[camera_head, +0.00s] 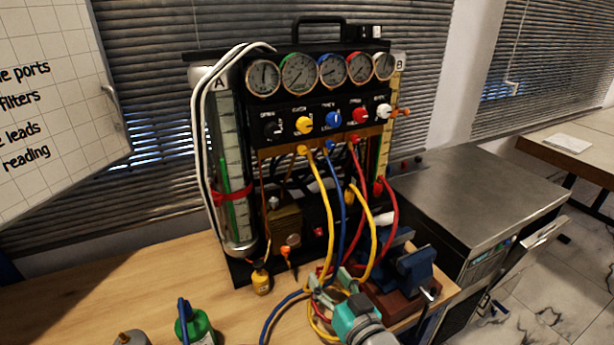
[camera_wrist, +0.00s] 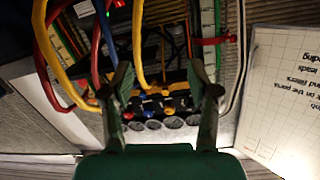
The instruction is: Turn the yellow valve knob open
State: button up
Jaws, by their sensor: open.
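The yellow valve knob (camera_head: 304,124) is on the front panel of the gauge rig (camera_head: 320,103), between a black knob (camera_head: 272,128) and a blue knob (camera_head: 333,119). Its setting is too small to read. My gripper (camera_head: 331,281) is low in front of the rig, near the bench and hoses, well below the knob and apart from it. In the upside-down wrist view the open fingers (camera_wrist: 158,68) frame part of the rig, and the yellow knob (camera_wrist: 169,112) shows small and farther off between them. Nothing is held between the fingers.
Yellow, blue and red hoses (camera_head: 390,215) hang from the panel and loop close around my gripper. A blue vise (camera_head: 410,265) stands to the right. Bare bench (camera_head: 150,280) lies further left.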

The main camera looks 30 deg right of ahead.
jog(key=w+d+r, duration=0.1)
jog(key=w+r, duration=0.3)
jog(key=r, duration=0.2)
jog(key=w+d+r, duration=0.2)
jog(key=w+r, duration=0.1)
jog(key=r, duration=0.4)
jog(key=n+t, duration=0.1)
send_near(306, 127)
jog(key=shift+y, duration=0.4)
jog(key=w, duration=0.9)
jog(key=shift+w+d+f, duration=0.1)
jog(key=shift+w+d, duration=0.15)
jog(key=shift+w, duration=0.1)
grip_shut()
